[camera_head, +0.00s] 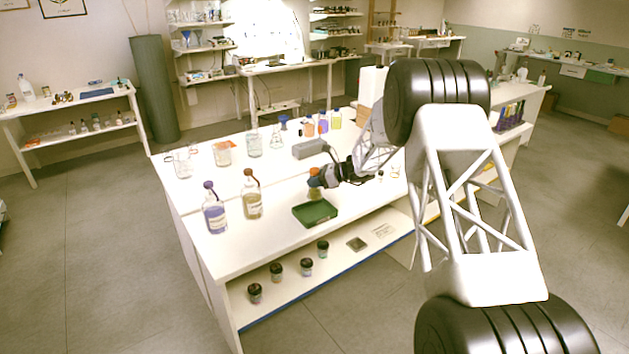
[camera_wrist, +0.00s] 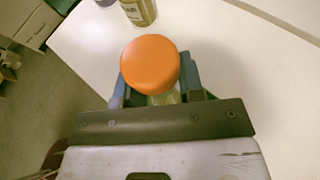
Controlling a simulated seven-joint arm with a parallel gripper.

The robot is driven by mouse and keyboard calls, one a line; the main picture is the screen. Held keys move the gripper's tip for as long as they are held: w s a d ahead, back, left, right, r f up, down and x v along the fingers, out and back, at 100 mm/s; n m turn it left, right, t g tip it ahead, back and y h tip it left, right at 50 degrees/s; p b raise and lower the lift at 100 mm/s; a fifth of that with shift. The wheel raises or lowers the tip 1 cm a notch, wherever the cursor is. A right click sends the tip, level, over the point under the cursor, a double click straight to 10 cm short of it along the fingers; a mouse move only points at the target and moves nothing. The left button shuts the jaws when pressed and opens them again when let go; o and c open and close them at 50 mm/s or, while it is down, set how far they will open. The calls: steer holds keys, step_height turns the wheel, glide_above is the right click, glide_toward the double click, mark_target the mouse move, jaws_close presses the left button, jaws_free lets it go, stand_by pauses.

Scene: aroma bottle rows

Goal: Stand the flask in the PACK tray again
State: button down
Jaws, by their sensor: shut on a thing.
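My gripper (camera_head: 318,180) is shut on a small flask (camera_head: 315,194) with an orange cap. In the wrist view the orange cap (camera_wrist: 150,63) sits between the blue fingers of my gripper (camera_wrist: 157,85), and a bit of the pale yellowish body (camera_wrist: 166,98) shows below it. A green tray (camera_head: 318,218) lies near the bench's front edge, just below the flask. The flask looks upright, over or at the tray's far edge; I cannot tell whether it touches. A sliver of the tray shows behind the fingers in the wrist view. I cannot read any PACK label.
A purple bottle (camera_head: 215,215) and a yellowish bottle (camera_head: 252,200) stand left of the tray. A grey box (camera_head: 310,149) and several glass vessels stand farther back. Small dark-lidded jars (camera_head: 306,267) stand on the lower shelf. The bench top between bottles and tray is clear.

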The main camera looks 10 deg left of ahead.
mark_target(321, 194)
steer(key=shift+f, duration=0.1)
steer(key=shift+f, duration=3.5)
steer(key=c, duration=0.7)
jaws_free()
steer(key=shift+o, duration=0.7)
steer(key=shift+f, duration=0.1)
steer(key=o, duration=0.5)
steer(key=shift+d, duration=0.1)
steer(key=shift+v, duration=4.4)
